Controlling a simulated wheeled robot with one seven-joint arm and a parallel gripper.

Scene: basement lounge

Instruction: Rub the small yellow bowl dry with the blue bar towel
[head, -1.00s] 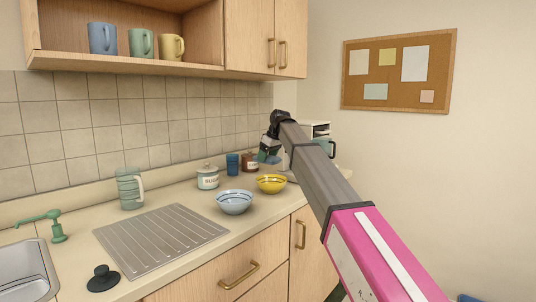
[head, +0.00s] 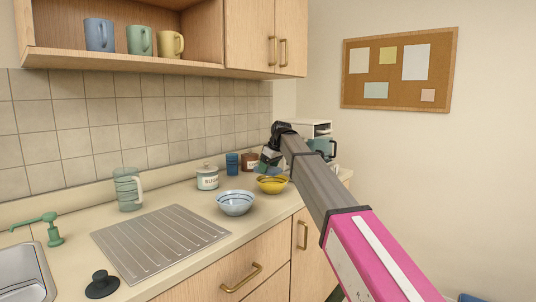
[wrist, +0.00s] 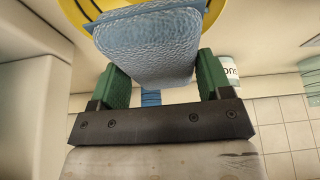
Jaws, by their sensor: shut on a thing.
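The small yellow bowl (head: 272,185) stands upright on the counter, right of a blue-striped bowl. In the wrist view the yellow bowl (wrist: 78,12) shows at the top edge, partly covered by the towel. My gripper (head: 268,162) is just behind the yellow bowl in the head view, its tips partly hidden there. In the wrist view its green fingers (wrist: 160,65) are shut on the folded blue bar towel (wrist: 148,48). The towel overlaps the bowl's rim in that view; whether it touches I cannot tell.
The blue-striped bowl (head: 235,203) is close to the left. A sugar jar (head: 207,177), blue cup (head: 232,163) and brown jar (head: 249,161) stand behind. A ridged drainer (head: 160,240), glass jug (head: 128,189) and sink (head: 25,275) are further left. The counter's front edge is close.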

